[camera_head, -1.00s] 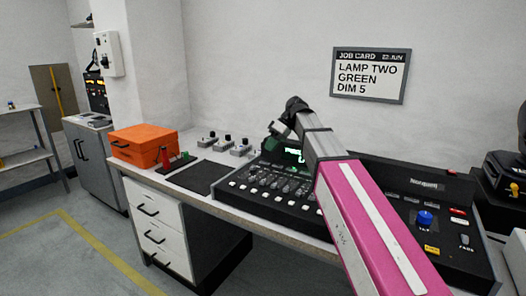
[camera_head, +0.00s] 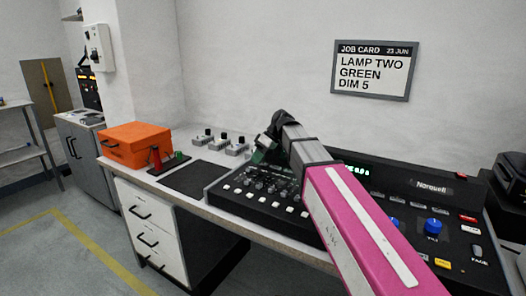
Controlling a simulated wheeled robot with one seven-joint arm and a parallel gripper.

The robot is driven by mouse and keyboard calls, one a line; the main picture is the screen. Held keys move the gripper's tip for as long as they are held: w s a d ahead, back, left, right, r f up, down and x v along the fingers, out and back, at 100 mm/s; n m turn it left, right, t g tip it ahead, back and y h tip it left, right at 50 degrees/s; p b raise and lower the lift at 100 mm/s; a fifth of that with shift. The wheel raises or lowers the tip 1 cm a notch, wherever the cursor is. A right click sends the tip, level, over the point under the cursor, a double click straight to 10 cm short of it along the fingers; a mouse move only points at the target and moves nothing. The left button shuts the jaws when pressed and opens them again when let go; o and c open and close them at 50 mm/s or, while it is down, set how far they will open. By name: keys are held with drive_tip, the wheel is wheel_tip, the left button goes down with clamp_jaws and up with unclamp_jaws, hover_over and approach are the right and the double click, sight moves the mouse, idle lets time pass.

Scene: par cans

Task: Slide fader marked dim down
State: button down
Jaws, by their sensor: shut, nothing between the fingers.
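The black lighting console (camera_head: 218,194) stands on the bench, with rows of small knobs and pale buttons on its left part. I cannot make out a fader marked dim. My pink and grey arm crosses in front of the console and hides its middle. My gripper (camera_head: 262,156) is at the far end of the arm, over the back left of the console. It is shut, with nothing seen in it. Its fingertips are small and dark, so I cannot tell whether they touch the console.
The job card (camera_head: 372,70) on the wall reads LAMP TWO, GREEN, DIM 5. An orange case (camera_head: 136,145), a dark mat (camera_head: 188,178) and several small grey knob boxes (camera_head: 203,138) are left of the console. A blue knob (camera_head: 433,226) is on the console's right.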

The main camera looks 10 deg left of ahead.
drive_tip(key=shift+s+a+f, duration=0.15)
drive_tip(key=shift+a+f, duration=0.2)
drive_tip(key=shift+f, duration=0.1)
drive_tip(key=s+a, duration=0.1)
drive_tip(key=s, duration=0.1)
drive_tip(key=s+a, duration=0.1)
drive_tip(key=s, duration=0.2)
drive_tip(key=s+a, duration=0.1)
drive_tip(key=s, duration=0.2)
drive_tip(key=shift+s+a, duration=0.15)
drive_tip(key=shift+r, duration=0.1)
